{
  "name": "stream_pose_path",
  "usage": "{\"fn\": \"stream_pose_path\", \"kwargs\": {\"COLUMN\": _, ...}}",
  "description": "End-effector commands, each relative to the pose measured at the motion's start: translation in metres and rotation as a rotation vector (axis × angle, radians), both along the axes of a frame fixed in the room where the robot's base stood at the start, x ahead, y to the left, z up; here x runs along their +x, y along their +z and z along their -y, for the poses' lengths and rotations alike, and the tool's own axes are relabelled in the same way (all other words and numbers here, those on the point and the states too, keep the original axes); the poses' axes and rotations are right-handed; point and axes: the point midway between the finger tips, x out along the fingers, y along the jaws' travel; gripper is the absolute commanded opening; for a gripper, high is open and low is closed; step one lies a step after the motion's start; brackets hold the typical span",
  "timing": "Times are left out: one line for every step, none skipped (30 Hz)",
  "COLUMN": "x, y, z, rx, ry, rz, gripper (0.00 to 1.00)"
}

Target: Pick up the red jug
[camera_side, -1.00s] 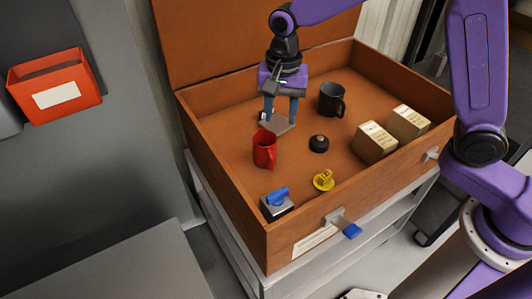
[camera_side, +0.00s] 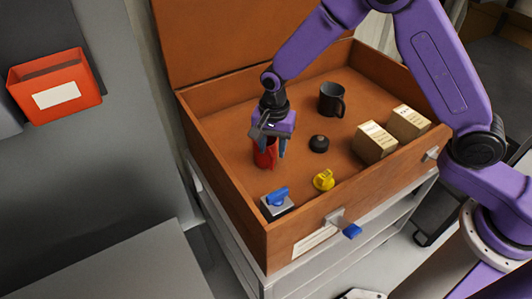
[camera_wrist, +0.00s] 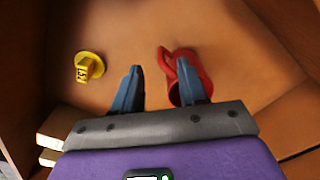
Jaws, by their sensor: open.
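The red jug (camera_side: 262,159) stands in the wooden crate, partly hidden behind my gripper in the side view. My gripper (camera_side: 271,154) points down at it from above, with blue fingers spread. In the wrist view the jug (camera_wrist: 195,68) is at the right finger, which covers part of it. The jug's handle faces left, toward the space between the fingers of my gripper (camera_wrist: 159,66). The left finger is apart from the jug. I cannot tell whether the right finger touches it.
The crate (camera_side: 225,203) also holds a dark mug (camera_side: 330,100), a black knob (camera_side: 319,143), a yellow knob-like part (camera_side: 323,180), a blue-topped metal block (camera_side: 278,204) and two cartons (camera_side: 374,143). The crate walls surround the work. Bare floor lies around the knobs.

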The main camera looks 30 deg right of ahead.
Motion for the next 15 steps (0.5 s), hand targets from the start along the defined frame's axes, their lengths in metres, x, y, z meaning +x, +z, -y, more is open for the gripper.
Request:
{"fn": "stream_pose_path", "kwargs": {"x": 0.0, "y": -0.004, "z": 0.0, "rx": -0.001, "ry": 0.0, "rz": -0.001, "gripper": 0.42}}
{"fn": "stream_pose_path", "kwargs": {"x": 0.0, "y": -0.005, "z": 0.0, "rx": -0.001, "ry": 0.0, "rz": -0.001, "gripper": 0.42}}
{"fn": "stream_pose_path", "kwargs": {"x": 0.0, "y": -0.007, "z": 0.0, "rx": 0.0, "ry": 0.0, "rz": 0.0, "gripper": 0.42}}
{"fn": "stream_pose_path", "kwargs": {"x": 0.0, "y": -0.008, "z": 0.0, "rx": 0.0, "ry": 0.0, "rz": 0.0, "gripper": 0.42}}
{"fn": "stream_pose_path", "kwargs": {"x": 0.0, "y": -0.01, "z": 0.0, "rx": 0.0, "ry": 0.0, "rz": 0.0, "gripper": 0.42}}
{"fn": "stream_pose_path", "kwargs": {"x": 0.0, "y": -0.013, "z": 0.0, "rx": -0.001, "ry": 0.0, "rz": -0.001, "gripper": 0.42}}
{"fn": "stream_pose_path", "kwargs": {"x": 0.001, "y": -0.017, "z": 0.001, "rx": -0.001, "ry": 0.0, "rz": -0.001, "gripper": 0.42}}
{"fn": "stream_pose_path", "kwargs": {"x": 0.001, "y": -0.021, "z": 0.001, "rx": -0.001, "ry": -0.001, "rz": -0.002, "gripper": 0.42}}
{"fn": "stream_pose_path", "kwargs": {"x": 0.001, "y": -0.026, "z": 0.001, "rx": -0.002, "ry": -0.001, "rz": -0.004, "gripper": 0.42}}
{"fn": "stream_pose_path", "kwargs": {"x": 0.001, "y": -0.031, "z": 0.002, "rx": -0.002, "ry": -0.001, "rz": -0.004, "gripper": 0.42}}
{"fn": "stream_pose_path", "kwargs": {"x": 0.002, "y": -0.035, "z": 0.002, "rx": -0.001, "ry": -0.001, "rz": -0.003, "gripper": 0.42}}
{"fn": "stream_pose_path", "kwargs": {"x": 0.002, "y": -0.04, "z": 0.002, "rx": -0.002, "ry": -0.001, "rz": -0.004, "gripper": 0.42}}
{"fn": "stream_pose_path", "kwargs": {"x": 0.002, "y": -0.044, "z": 0.001, "rx": -0.001, "ry": 0.0, "rz": -0.002, "gripper": 0.42}}
{"fn": "stream_pose_path", "kwargs": {"x": 0.003, "y": -0.048, "z": 0.001, "rx": -0.001, "ry": 0.0, "rz": -0.001, "gripper": 0.42}}
{"fn": "stream_pose_path", "kwargs": {"x": 0.002, "y": -0.052, "z": 0.001, "rx": -0.001, "ry": 0.0, "rz": -0.001, "gripper": 0.42}}
